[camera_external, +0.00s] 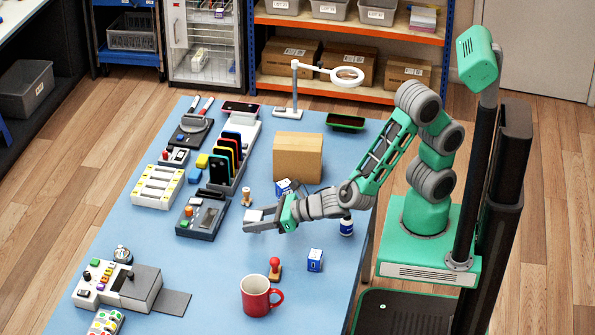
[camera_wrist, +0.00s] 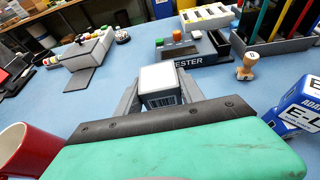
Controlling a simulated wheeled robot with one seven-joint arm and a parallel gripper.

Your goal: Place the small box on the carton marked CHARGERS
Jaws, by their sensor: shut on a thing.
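The small box (camera_external: 254,215) is white on top, with a barcode on its near side in the wrist view (camera_wrist: 161,86). My gripper (camera_external: 262,226) is shut on it and holds it over the middle of the blue table; both grey fingers flank it in the wrist view. A plain brown carton (camera_external: 298,158) stands upright on the table behind my gripper, apart from it. No readable CHARGERS marking shows on this carton. It is not in the wrist view.
Blue-and-white boxes (camera_external: 315,260), a wooden stamp (camera_external: 247,195), a red stamp (camera_external: 274,269), a red mug (camera_external: 256,296) and a bottle (camera_external: 346,227) stand around my gripper. The tester (camera_external: 202,217) is to its left. More brown cartons (camera_external: 290,60) sit on the back shelf.

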